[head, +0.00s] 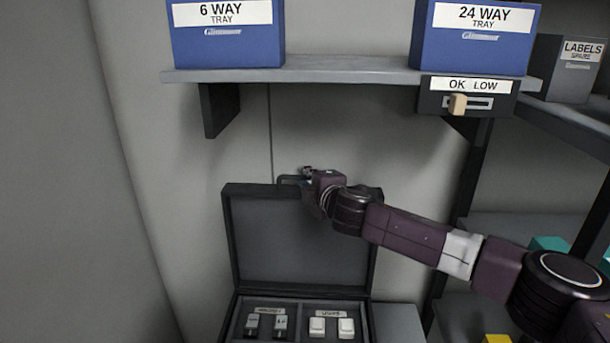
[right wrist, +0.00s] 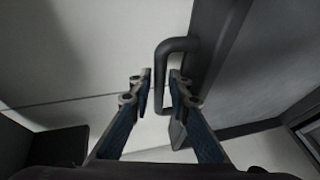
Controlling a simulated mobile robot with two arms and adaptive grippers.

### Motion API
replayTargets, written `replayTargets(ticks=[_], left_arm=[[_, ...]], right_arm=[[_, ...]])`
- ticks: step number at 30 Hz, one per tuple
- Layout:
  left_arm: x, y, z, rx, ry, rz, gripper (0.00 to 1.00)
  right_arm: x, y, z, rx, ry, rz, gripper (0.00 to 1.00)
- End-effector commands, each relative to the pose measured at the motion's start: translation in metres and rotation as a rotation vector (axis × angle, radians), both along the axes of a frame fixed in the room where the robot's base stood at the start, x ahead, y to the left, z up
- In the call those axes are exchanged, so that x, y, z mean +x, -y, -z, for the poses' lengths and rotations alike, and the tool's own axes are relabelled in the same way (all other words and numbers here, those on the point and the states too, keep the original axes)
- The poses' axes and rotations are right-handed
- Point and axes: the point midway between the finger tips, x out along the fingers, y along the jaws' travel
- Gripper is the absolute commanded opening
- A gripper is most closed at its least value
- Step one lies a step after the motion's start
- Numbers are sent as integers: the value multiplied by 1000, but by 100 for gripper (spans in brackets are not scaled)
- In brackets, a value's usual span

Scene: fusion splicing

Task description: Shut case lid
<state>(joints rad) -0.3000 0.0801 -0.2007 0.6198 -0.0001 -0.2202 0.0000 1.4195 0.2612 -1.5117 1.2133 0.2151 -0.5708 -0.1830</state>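The dark case stands open, with its lid (head: 300,243) raised upright against the grey wall. A handle (head: 290,180) sits at the lid's top edge, and it also shows in the right wrist view (right wrist: 161,85). My right gripper (head: 307,173) is at the top of the lid by this handle. In the right wrist view, the fingers (right wrist: 160,88) are apart on either side of the handle bar, with small gaps showing. The head view hides part of the handle behind the gripper. My left gripper is out of view.
The case base (head: 298,305) holds dark and white pieces in two labelled compartments. A shelf (head: 330,70) above carries two blue tray boxes. An "OK LOW" panel (head: 467,97) hangs under the shelf. More shelving stands at right.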

Motion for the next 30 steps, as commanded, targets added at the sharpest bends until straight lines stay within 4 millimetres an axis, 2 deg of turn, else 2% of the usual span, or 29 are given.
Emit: replayTargets(ticks=[11,16,17,30], left_arm=[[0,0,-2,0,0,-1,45],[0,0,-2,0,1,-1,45],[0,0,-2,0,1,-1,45],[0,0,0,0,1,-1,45]], right_arm=[[3,-2,2,0,-1,-1,17],[3,-1,2,0,-1,0,1],[3,-1,2,0,-1,0,0],[2,-1,3,-1,1,0,0]])
